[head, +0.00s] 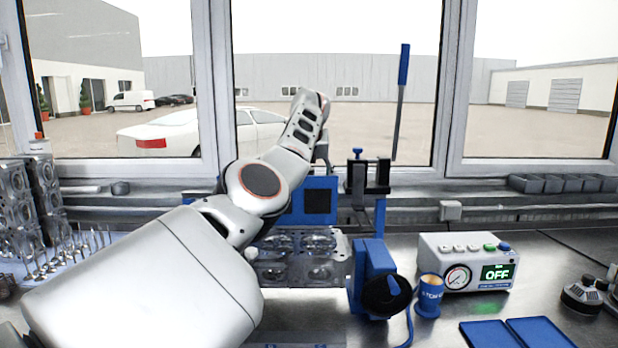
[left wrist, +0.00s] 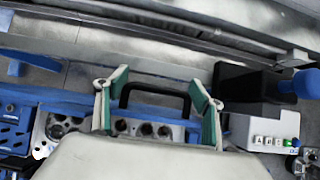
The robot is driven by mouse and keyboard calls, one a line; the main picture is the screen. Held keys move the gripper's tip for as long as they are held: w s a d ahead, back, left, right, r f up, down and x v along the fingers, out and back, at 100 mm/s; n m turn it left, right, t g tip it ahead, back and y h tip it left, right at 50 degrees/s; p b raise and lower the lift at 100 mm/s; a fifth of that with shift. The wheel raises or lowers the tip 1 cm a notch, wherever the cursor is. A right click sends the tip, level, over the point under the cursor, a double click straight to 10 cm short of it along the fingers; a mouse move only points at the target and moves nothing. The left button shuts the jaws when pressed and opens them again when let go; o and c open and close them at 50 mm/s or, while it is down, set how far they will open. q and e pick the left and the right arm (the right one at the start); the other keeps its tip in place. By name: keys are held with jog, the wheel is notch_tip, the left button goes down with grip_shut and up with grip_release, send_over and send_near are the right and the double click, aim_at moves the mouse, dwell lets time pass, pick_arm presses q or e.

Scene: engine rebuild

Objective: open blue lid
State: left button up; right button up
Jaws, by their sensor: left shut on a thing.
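The blue lid (head: 316,187) shows in the head view as a blue panel with a dark square, behind a metal block with round openings (head: 300,262). My left arm crosses in front and covers part of the panel. In the left wrist view a black handle (left wrist: 155,86) runs along a blue edge (left wrist: 150,111) between the two green-padded fingers of my left gripper (left wrist: 157,98). The fingers are at the two ends of the handle and are shut on it. In the head view my left gripper is mostly hidden behind its arm. My right gripper is in neither view.
A black clamp (head: 368,176) and a blue lever (head: 403,65) stand right of the panel. A blue device with a black knob (head: 375,275), a blue cup (head: 430,295) and a control box reading OFF (head: 465,262) are at right. Metal parts (head: 22,205) stand at left.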

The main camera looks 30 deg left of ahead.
pick_arm(q)
jog(key=shift+d+f, duration=0.1)
jog(key=shift+f, duration=0.1)
dwell(0.3)
jog(key=o, duration=1.3)
jog(key=shift+w, duration=0.2)
jog(key=shift+s+r, duration=0.1)
jog(key=shift+r, duration=0.05)
jog(key=shift+s+r, duration=0.2)
jog(key=shift+r, duration=0.15)
jog(key=v, duration=1.1)
jog(key=shift+d, duration=0.15)
